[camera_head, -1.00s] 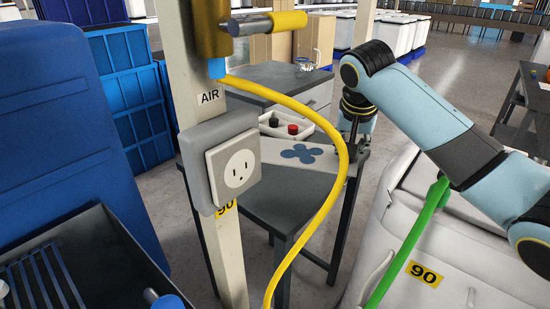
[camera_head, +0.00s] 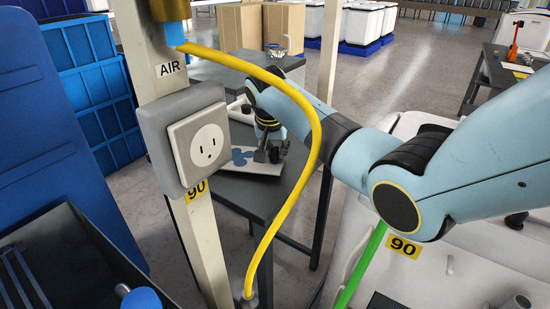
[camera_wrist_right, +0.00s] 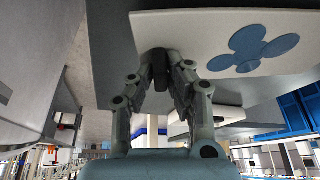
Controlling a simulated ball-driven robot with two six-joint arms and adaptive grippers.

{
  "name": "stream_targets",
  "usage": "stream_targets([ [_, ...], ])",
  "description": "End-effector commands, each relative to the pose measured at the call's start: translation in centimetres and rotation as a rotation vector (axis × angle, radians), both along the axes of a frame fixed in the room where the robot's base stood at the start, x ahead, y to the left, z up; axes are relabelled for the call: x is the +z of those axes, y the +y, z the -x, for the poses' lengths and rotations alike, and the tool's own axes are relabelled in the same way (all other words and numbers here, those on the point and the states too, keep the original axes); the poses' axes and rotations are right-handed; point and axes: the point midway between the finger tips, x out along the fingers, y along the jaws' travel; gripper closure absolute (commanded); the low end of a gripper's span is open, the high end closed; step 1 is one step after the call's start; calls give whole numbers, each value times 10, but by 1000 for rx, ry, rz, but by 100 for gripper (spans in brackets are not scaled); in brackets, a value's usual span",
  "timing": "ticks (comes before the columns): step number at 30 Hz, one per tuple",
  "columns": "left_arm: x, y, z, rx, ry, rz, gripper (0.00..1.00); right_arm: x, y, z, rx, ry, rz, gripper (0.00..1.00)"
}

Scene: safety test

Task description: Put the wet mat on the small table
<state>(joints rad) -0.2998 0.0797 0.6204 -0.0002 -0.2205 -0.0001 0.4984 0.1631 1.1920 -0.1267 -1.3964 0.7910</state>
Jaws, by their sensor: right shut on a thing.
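The wet mat is a light grey sheet (camera_head: 262,168) with dark blue wet blotches, seen beyond the yellow hose in the head view. My right gripper (camera_head: 272,152) points down at its right part and is shut on its edge. In the right wrist view, the fingers (camera_wrist_right: 160,68) pinch the edge of the pale mat (camera_wrist_right: 185,32), with the blotches to the right. The small table (camera_head: 232,192) has a dark grey top under the mat. I cannot tell whether the mat touches it. The socket box hides part of the table. My left gripper is not in view.
A post with a socket box (camera_head: 200,145) and a yellow hose (camera_head: 308,110) stands in front of the table. A grey cabinet (camera_head: 235,65) with a glass jar (camera_head: 275,50) is behind. A white bin labelled 90 (camera_head: 440,270) is at right, blue crates (camera_head: 85,65) at left.

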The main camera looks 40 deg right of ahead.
Motion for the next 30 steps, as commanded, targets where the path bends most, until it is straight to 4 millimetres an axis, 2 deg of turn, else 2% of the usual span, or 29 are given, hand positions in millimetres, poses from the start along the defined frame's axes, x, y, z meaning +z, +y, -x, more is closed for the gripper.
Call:
stream_targets([
  [3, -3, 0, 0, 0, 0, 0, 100, -15, 0, 0, 0, 1, -1, 100],
  [11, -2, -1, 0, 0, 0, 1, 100, -17, 0, 0, 1, 0, 0, 100],
  [12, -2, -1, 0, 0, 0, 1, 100, -18, 0, 1, 1, 1, 0, 81],
  [16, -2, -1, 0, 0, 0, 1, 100, -17, 0, 1, 0, 1, -1, 64],
  [25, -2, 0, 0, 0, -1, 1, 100, -15, 0, 1, 0, -1, -1, 63],
  [30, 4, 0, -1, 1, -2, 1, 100, 5, 6, 5, 2, -4, -1, 63],
])
